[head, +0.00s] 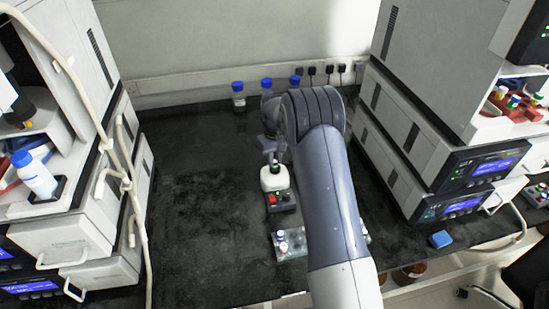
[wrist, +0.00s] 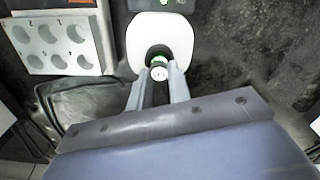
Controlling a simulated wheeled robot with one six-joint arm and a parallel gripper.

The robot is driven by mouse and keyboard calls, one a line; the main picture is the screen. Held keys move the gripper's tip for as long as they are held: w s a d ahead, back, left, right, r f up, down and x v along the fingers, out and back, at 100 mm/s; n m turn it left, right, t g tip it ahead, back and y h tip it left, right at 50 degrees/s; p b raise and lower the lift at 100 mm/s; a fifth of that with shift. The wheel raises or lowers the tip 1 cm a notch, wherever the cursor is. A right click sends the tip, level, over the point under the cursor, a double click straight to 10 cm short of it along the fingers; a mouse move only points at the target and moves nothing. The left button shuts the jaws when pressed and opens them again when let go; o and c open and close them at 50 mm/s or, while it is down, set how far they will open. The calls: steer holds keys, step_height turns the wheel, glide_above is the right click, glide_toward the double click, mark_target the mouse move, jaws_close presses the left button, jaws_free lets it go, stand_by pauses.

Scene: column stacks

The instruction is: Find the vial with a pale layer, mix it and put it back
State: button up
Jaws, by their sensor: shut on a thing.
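My gripper (wrist: 160,76) is shut on a vial (wrist: 159,73), of which mostly a small white cap shows between the fingertips. The vial is at the dark cup of a white-topped mixer (wrist: 178,40); a green glow shows beside it. I cannot tell how deep it sits, and its layers are hidden. In the head view the mixer (head: 274,178) stands on the bench with a dark base and red button. My gripper (head: 271,158) is just above it, partly behind my arm. The vial rack (head: 290,253) is nearer, partly hidden by my arm, with capped vials.
A pale numbered block (wrist: 62,48) with holes that look empty shows in the wrist view. Blue-capped bottles (head: 238,95) stand at the back wall. Tall instrument stacks (head: 410,150) flank the bench. A blue block (head: 440,239) lies at right. The bench left of the mixer is clear.

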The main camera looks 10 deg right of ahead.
mark_target(275, 161)
steer(key=shift+r+p, duration=1.6)
steer(key=shift+r, duration=1.45)
steer(key=shift+f, duration=0.1)
